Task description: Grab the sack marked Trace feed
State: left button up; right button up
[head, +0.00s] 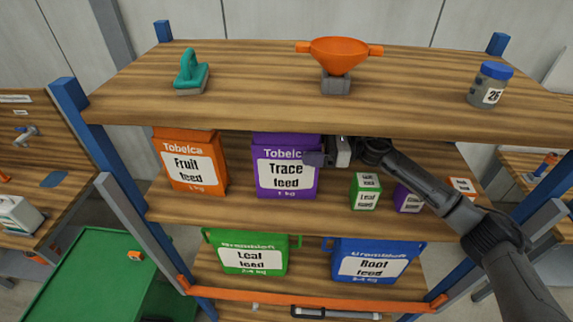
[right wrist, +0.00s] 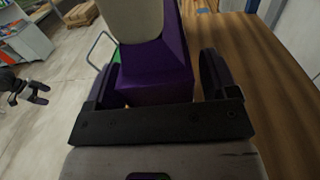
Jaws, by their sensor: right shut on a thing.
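The purple sack marked Trace feed (head: 286,180) stands upright on the middle shelf, label to the front. My right gripper (head: 326,157) reaches in from the right and is shut on its upper right part, hiding a little of the brand name. In the right wrist view the purple sack (right wrist: 155,70) fills the space between the two dark fingers of my right gripper (right wrist: 158,85). A dark shape at the left of that view looks like my left gripper (right wrist: 22,88); its jaws are too small to read.
The orange Fruit feed sack (head: 188,165) stands left of the purple one. Small boxes, one green Leaf feed (head: 365,191), stand right. The top board (head: 250,85) overhangs the shelf. Below are green Leaf feed (head: 250,257) and blue Root feed (head: 374,263) containers and an orange bar (head: 310,299).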

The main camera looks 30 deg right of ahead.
jog(key=c, duration=0.9)
jog(key=shift+r, duration=0.15)
jog(key=shift+r, duration=0.1)
